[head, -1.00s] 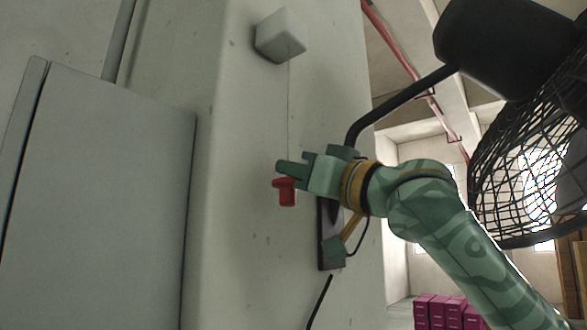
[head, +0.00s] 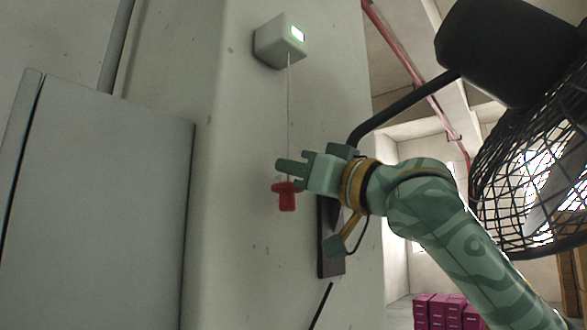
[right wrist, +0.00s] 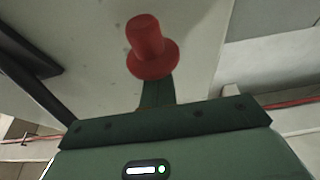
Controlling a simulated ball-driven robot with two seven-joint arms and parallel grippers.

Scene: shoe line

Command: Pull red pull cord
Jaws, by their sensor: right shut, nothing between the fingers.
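The red pull cord's handle (head: 287,199), a flanged knob, hangs on a thin pale cord (head: 289,110) from a small white box (head: 280,40) on the pillar. The box has a lit green-white indicator. My right gripper (head: 284,167) is shut and empty at the handle's upper end, overlapping the cord's line in the picture; I cannot tell whether it touches. In the right wrist view the handle (right wrist: 148,45) shows large, just beyond the gripper finger (right wrist: 158,92). My left gripper is not in view.
A black caged fan (head: 530,165) on a curved bracket (head: 400,105) is at the right, above my right arm. A grey cabinet (head: 100,200) stands at the left. A dark wall plate (head: 330,262) is below the gripper. Magenta boxes (head: 447,312) lie far back.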

